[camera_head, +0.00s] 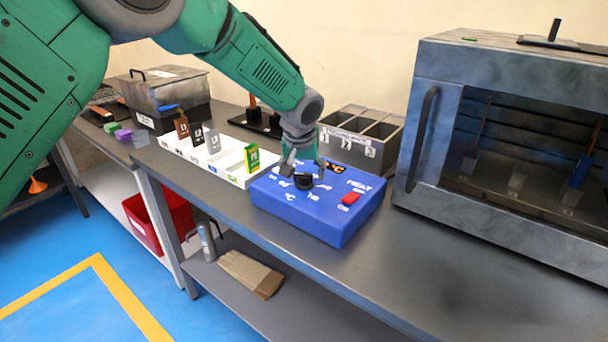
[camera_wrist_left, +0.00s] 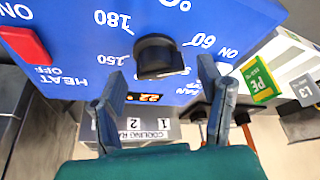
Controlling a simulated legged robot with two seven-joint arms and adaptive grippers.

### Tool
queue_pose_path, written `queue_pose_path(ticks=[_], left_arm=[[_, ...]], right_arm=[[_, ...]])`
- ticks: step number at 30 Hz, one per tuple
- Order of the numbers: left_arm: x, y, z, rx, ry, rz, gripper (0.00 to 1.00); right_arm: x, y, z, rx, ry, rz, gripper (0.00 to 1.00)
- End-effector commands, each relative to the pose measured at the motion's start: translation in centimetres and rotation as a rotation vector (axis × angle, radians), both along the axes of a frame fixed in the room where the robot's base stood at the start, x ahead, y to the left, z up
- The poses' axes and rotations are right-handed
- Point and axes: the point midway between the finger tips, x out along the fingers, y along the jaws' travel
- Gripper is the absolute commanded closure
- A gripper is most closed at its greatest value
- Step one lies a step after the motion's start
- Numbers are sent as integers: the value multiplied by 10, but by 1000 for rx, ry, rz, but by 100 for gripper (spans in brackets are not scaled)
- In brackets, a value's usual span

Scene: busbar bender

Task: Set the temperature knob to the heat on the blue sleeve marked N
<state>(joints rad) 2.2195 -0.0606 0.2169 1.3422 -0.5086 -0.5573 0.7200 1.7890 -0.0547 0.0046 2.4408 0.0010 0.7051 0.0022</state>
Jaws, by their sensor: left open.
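The blue control box (camera_head: 325,215) sits on the grey bench, with a black temperature knob (camera_head: 303,181) on its top. In the left wrist view the knob (camera_wrist_left: 155,56) is ringed by white marks, among them 60, 150 and 180. A small display (camera_wrist_left: 145,98) shows orange digits that I read as 22. My left gripper (camera_head: 303,166) is open above the knob; in the left wrist view its fingers (camera_wrist_left: 167,105) are spread, with the knob ahead between them and apart from both. Blue sleeve N is not clearly identifiable. My right gripper is not in view.
A red heat switch (camera_head: 350,198) sits on the box's right. A white tray (camera_head: 205,168) holds labelled pieces, with a green-yellow PE piece (camera_head: 252,157) near the box. Cooling rack bins (camera_head: 352,150) stand behind. An oven (camera_head: 425,120) stands right. The bench front right is clear.

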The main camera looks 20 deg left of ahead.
Motion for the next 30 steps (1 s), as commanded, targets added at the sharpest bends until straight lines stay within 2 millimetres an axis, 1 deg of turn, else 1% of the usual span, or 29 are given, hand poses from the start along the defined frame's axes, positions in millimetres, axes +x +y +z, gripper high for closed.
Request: queue_pose_path(ticks=[1,4,12,13,14,15,17,25,30], left_arm=[[2,0,-5,-1,1,1,39],[4,1,-9,0,0,1,39],[4,1,-10,0,0,0,39],[4,1,-10,0,0,0,42],[4,1,-10,0,0,0,53],[4,1,-10,0,0,0,67],[4,1,-10,0,0,0,88],[4,0,-9,-1,1,-12,88],[4,0,-8,-2,2,-62,88]], right_arm=[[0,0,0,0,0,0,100],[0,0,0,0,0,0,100],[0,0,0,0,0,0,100],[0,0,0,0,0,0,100],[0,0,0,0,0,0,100],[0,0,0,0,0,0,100],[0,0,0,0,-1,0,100],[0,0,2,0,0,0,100],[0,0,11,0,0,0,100]])
